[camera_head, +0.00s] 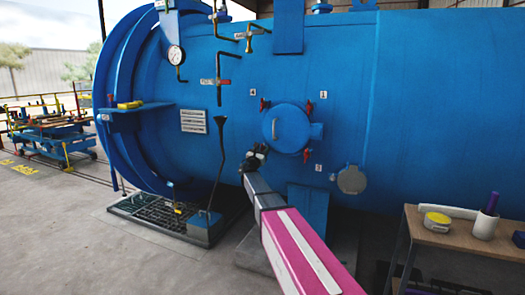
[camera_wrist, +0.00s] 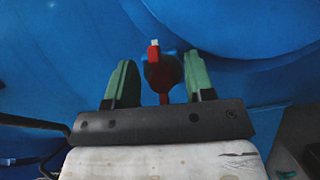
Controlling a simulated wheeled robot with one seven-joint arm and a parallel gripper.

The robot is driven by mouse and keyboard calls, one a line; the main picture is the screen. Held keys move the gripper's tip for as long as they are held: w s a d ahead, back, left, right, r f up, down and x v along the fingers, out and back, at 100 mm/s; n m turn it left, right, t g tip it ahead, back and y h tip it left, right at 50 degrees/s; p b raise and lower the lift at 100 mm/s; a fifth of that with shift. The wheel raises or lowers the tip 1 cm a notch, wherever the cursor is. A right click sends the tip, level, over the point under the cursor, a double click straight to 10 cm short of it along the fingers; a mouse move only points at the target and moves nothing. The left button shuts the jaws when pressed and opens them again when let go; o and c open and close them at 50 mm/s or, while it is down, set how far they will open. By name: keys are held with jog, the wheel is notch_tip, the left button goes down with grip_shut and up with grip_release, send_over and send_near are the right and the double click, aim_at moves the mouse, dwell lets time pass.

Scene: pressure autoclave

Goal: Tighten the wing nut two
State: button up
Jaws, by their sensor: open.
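A round blue hatch (camera_head: 286,128) with a grey handle is on the side of the big blue autoclave (camera_head: 420,90). Red wing nuts show at its upper left (camera_head: 265,104), upper right (camera_head: 309,106) and lower right (camera_head: 306,156). My gripper (camera_head: 257,152) is at the hatch's lower left and hides that spot in the head view. In the wrist view, my gripper (camera_wrist: 160,62) is open, its two green fingers on either side of a red wing nut (camera_wrist: 154,54). A gap shows on each side of the nut.
A grey round cover (camera_head: 351,180) sits below right of the hatch. A wooden table (camera_head: 450,236) with a yellow-and-white item stands at the right. A lever on a blue pedal box (camera_head: 205,228) stands left of my arm. Pipes and a gauge (camera_head: 176,55) are above.

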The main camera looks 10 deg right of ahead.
jog(key=shift+w+d+r, duration=0.2)
jog(key=shift+w+d, duration=0.05)
jog(key=shift+w, duration=0.1)
grip_shut()
